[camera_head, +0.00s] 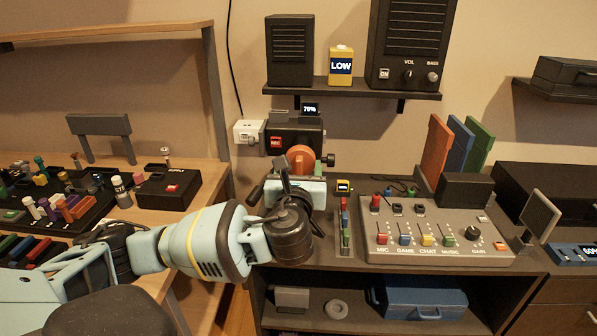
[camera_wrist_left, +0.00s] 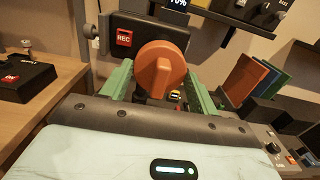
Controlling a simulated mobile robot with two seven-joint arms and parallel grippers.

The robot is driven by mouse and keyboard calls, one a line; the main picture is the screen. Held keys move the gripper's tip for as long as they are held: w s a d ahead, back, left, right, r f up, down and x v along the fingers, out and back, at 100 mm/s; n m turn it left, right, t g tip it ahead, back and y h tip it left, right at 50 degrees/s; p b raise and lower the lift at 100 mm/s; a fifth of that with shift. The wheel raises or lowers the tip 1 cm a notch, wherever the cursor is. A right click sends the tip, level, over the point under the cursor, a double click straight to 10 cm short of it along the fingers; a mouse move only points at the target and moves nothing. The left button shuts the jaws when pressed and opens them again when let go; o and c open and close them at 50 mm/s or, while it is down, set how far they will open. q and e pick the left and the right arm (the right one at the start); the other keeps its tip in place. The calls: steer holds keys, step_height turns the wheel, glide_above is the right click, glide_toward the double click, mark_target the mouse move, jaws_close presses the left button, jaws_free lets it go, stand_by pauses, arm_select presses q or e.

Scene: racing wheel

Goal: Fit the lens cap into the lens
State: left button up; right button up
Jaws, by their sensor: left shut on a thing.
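The orange lens cap (camera_head: 300,158) is a round disc with a raised grip bar. It is in front of the dark camera (camera_head: 283,137) with the red REC button; the cap and camera also show in the wrist view, the cap (camera_wrist_left: 160,70) before the camera body (camera_wrist_left: 117,27). My left gripper (camera_head: 304,169) is shut on the cap. In the wrist view its green fingers (camera_wrist_left: 161,92) stand at both sides of it. The lens is hidden behind the cap and gripper, so I cannot tell whether the cap is seated. My right gripper is not in view.
A mixer console (camera_head: 435,229) stands on the desk at the right, with orange, blue and green books (camera_head: 460,145) behind it. A shelf (camera_head: 350,90) with speakers is above the camera. A wooden desk (camera_head: 210,172) with a black control box (camera_head: 168,188) is at the left.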

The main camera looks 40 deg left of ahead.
arm_select(q)
steer(key=shift+p, duration=0.5)
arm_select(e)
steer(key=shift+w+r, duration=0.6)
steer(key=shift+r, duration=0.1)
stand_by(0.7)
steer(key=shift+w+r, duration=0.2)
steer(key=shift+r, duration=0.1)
arm_select(q)
steer(key=shift+p, duration=0.35)
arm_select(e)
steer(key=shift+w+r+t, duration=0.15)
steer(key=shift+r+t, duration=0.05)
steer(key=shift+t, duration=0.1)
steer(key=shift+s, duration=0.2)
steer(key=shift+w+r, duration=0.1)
arm_select(q)
steer(key=shift+r, duration=0.1)
steer(key=shift+p, duration=0.4)
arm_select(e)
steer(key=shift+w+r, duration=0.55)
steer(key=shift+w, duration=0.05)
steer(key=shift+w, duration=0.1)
arm_select(q)
steer(key=shift+w+a, duration=0.35)
steer(key=shift+w, duration=0.25)
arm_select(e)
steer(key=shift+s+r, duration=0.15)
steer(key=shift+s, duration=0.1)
